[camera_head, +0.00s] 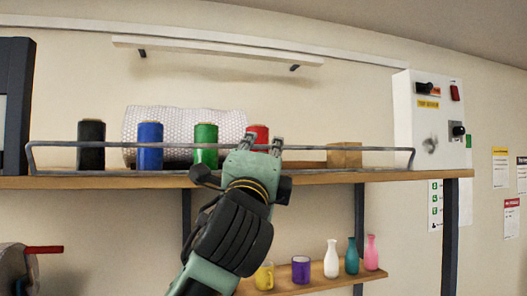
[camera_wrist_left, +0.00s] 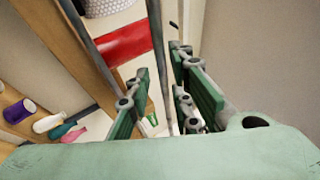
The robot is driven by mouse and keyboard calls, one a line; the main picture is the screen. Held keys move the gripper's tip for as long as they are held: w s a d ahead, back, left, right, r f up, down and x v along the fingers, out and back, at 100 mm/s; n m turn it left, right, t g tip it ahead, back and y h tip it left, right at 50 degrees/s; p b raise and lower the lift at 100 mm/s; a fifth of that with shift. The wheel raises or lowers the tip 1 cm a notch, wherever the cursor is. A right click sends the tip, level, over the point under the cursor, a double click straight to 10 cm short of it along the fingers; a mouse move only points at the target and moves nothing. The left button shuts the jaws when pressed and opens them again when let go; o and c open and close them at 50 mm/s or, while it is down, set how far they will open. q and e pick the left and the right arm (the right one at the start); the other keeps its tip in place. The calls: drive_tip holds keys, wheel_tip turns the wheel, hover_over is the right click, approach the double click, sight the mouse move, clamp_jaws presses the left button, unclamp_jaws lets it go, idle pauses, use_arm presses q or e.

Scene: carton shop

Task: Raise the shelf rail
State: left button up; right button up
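The shelf rail (camera_head: 330,148) is a thin grey metal bar along the front of the upper shelf, with bent ends coming down near the shelf edge. It stands above the board, in front of the spools. My left gripper (camera_head: 263,143) is at the rail, right of its middle, in front of the red spool (camera_head: 258,135). In the left wrist view the rail (camera_wrist_left: 158,60) runs between the two green fingers of my left gripper (camera_wrist_left: 163,95). The fingers are apart, with a gap visible beside the bar. My right gripper is not in view.
On the upper shelf (camera_head: 350,176) stand black, blue and green (camera_head: 206,145) spools, a bubble-wrap roll (camera_head: 180,118) and a brown box (camera_head: 344,156). A white control box (camera_head: 430,115) is at the right. Mugs and vases (camera_head: 331,258) stand on the lower shelf.

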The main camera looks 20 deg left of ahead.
use_arm(q)
drive_tip(key=shift+s+d, duration=0.1)
drive_tip(key=v, duration=1.1)
drive_tip(key=shift+s+f, duration=0.2)
drive_tip(key=shift+s, duration=0.15)
